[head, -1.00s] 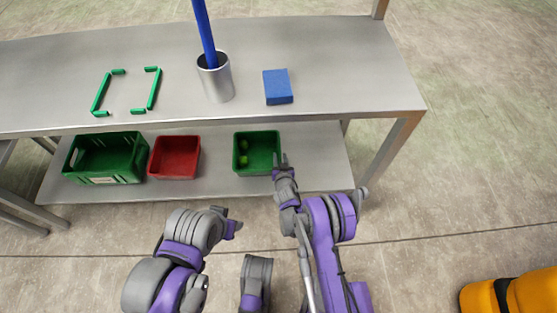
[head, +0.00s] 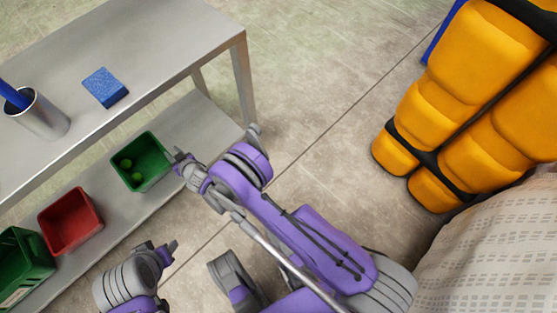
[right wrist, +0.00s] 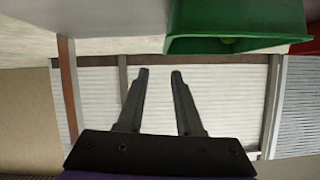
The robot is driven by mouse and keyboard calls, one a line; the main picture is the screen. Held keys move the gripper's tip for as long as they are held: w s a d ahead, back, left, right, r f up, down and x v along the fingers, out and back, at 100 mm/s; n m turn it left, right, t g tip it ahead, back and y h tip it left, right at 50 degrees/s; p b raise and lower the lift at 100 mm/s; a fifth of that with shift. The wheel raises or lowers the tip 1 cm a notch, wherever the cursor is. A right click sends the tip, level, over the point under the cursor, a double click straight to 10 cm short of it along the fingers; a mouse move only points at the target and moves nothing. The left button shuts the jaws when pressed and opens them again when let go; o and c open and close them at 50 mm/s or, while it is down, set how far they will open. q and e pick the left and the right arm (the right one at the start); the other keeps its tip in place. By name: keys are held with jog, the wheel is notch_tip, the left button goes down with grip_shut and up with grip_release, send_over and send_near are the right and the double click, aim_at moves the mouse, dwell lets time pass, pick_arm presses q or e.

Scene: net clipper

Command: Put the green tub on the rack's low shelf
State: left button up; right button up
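The green tub (head: 147,180) stands on the rack's low shelf (head: 200,122), with green balls inside. It also shows at the top of the right wrist view (right wrist: 190,46), which looks upside down. My right gripper (head: 174,156) is beside the tub's right rim in the head view. In the right wrist view its two fingers (right wrist: 160,75) are apart with nothing between them, and the tub is clear of them. My left gripper (head: 170,250) hangs in front of the rack, and its fingers are too small to judge.
A red tub (head: 71,222) and a green crate (head: 20,268) stand farther left on the low shelf. The top shelf bears a blue sponge (head: 105,87) and a metal cup (head: 42,116). Orange padded cushions (head: 440,100) and patterned fabric (head: 490,250) are at right. Floor between is clear.

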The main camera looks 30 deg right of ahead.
jog(key=d+r+m+g+h, duration=0.1)
jog(key=d+r+g+h, duration=0.1)
jog(key=d+r, duration=1)
jog(key=s+d+r+g+h, duration=0.2)
jog(key=s+d+r, duration=0.6)
jog(key=s+r, duration=0.2)
jog(key=s+d+r+g, duration=0.1)
jog(key=s+d, duration=0.1)
jog(key=s, duration=0.7)
jog(key=s+d+r+g, duration=0.1)
jog(key=s+d+g, duration=0.1)
jog(key=s, duration=0.8)
jog(key=s+d+r+m+g, duration=0.1)
jog(key=s+d, duration=0.3)
jog(key=s, duration=0.6)
jog(key=shift+d+r, duration=0.15)
jog(key=shift+d, duration=0.05)
